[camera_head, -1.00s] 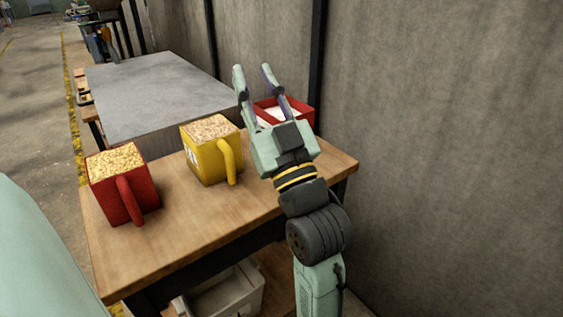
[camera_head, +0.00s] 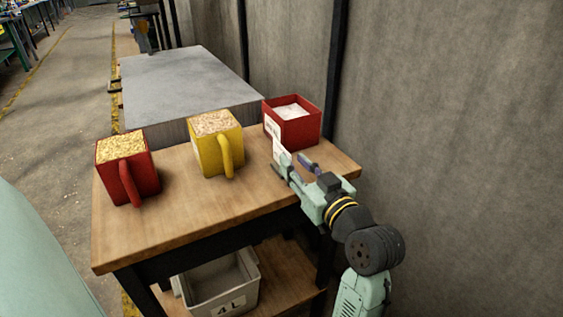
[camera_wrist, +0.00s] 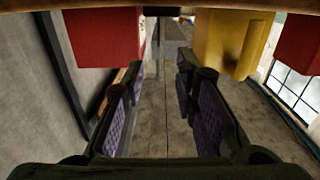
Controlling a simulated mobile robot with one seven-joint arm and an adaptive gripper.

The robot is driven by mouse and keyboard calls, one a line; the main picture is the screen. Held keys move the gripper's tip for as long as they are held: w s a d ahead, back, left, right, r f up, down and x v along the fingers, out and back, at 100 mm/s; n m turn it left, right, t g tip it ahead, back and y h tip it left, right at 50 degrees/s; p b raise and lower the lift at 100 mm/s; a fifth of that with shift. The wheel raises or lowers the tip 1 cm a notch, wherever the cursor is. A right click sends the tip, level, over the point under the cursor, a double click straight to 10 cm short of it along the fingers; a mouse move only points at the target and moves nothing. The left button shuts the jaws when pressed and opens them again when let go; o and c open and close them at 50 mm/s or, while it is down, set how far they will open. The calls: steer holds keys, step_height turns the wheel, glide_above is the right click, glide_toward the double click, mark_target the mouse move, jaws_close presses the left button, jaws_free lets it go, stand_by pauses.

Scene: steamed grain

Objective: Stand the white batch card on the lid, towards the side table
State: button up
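A small white piece (camera_head: 280,149), possibly the batch card, shows in the head view by my fingertips, below the open red box (camera_head: 302,131). Whether it stands on the wood or leans on the box, I cannot tell. My gripper (camera_head: 294,166) is low at the right end of the wooden table (camera_head: 240,196). In the wrist view my gripper (camera_wrist: 160,100) has its fingers wide apart, with nothing between them. A large grey block with a flat top (camera_head: 180,80), possibly the lid, stands behind the table. No writing on the white piece is readable.
A yellow mug (camera_head: 208,152) and a red mug (camera_head: 113,178), both full of grain, stand left of my gripper. The red box holds something white. A grey bin (camera_head: 222,285) sits on the lower shelf. A wall (camera_head: 450,120) closes off the right side.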

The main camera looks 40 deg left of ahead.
mark_target(283, 147)
steer(key=x, duration=0.2)
steer(key=p+x, duration=0.1)
steer(key=x, duration=0.1)
steer(key=p+x, duration=0.1)
steer(key=x, duration=0.1)
steer(key=shift+s+r, duration=0.1)
steer(key=shift+r, duration=0.25)
steer(key=shift+a+f, duration=0.15)
steer(key=shift+a, duration=0.15)
jaws_close()
